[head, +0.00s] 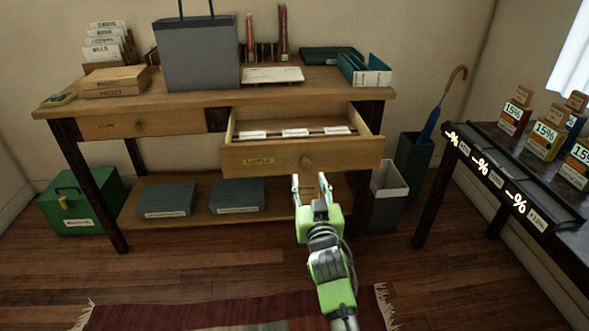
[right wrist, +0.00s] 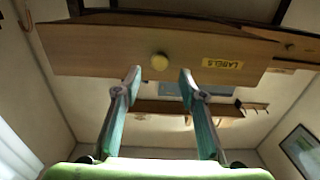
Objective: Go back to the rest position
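My right gripper (head: 310,184) is in front of the wooden desk, just below the pulled-out right drawer (head: 345,159) in the head view. Its two fingers are spread with nothing between them. In the right wrist view the gripper (right wrist: 160,73) points at the drawer front (right wrist: 105,50), whose round knob (right wrist: 159,62) appears between the fingertips in the picture; the knob also shows in the head view (head: 306,163). I cannot tell how far the fingers are from it. The drawer is open and holds several white cards. My left gripper is not in view.
The desk top (head: 190,101) carries a grey bag (head: 197,55), boxes and a green tray (head: 363,70). A lower shelf holds two dark boxes. A bin (head: 387,190) and umbrella stand (head: 414,160) are right of the desk. A dark table (head: 500,175) stands farther right. A rug (head: 190,313) lies in front.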

